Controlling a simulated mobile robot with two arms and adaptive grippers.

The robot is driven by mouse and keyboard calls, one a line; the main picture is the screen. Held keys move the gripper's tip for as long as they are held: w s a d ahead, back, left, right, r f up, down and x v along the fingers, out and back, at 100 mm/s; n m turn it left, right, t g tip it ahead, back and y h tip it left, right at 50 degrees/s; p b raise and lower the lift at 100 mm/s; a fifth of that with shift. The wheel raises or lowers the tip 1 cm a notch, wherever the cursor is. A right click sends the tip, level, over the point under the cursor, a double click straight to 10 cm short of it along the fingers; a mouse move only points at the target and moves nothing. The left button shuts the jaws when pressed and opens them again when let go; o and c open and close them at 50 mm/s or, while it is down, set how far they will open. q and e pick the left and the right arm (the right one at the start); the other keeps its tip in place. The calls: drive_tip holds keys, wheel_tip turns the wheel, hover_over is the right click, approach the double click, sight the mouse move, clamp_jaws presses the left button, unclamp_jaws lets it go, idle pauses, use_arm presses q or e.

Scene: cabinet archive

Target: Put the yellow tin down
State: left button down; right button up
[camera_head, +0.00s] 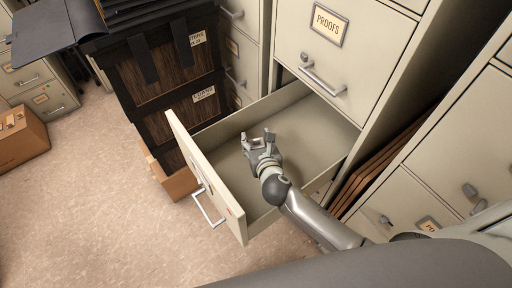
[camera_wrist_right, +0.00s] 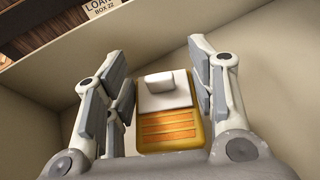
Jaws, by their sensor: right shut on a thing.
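The yellow tin (camera_wrist_right: 168,138) shows in the right wrist view, with a pale grey and white top part and an orange striped panel. It sits between the fingers of my right gripper (camera_wrist_right: 160,75), which is shut on it. In the head view my right gripper (camera_head: 257,140) is inside the open drawer (camera_head: 315,137), over its bare floor; the tin cannot be made out there. How far the tin is from the drawer floor is unclear. My left gripper is not in view.
The drawer front (camera_head: 207,178) and side walls surround my right gripper. The PROOFS drawer (camera_head: 345,45) is shut above. Dark stacked boxes (camera_head: 170,60) stand left of the drawer. Brown folders (camera_head: 375,168) stand in the gap at right. The floor (camera_head: 95,195) at left is largely clear.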

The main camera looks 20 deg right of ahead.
sight(256, 147)
drive_tip(key=shift+w+a+f+b, duration=0.15)
drive_tip(key=shift+f+b, duration=0.2)
drive_tip(key=shift+f, duration=0.6)
drive_tip(key=shift+w+d+f+b, duration=0.1)
drive_tip(key=shift+f+b, duration=0.2)
drive_tip(key=shift+f, duration=0.65)
drive_tip(key=shift+s+f, duration=0.2)
drive_tip(key=shift+f, duration=0.4)
drive_tip(key=o, duration=1.1)
drive_tip(key=shift+s+f, duration=0.1)
drive_tip(key=shift+f, duration=0.15)
drive_tip(key=shift+b, duration=0.3)
drive_tip(key=shift+a+r, duration=0.1)
drive_tip(key=shift+r, duration=0.2)
drive_tip(key=p+v, duration=0.1)
drive_tip(key=v, duration=0.2)
drive_tip(key=r+v, duration=0.1)
drive_tip(key=v, duration=0.3)
drive_tip(key=shift+r+p, duration=0.2)
drive_tip(key=shift+p, duration=0.15)
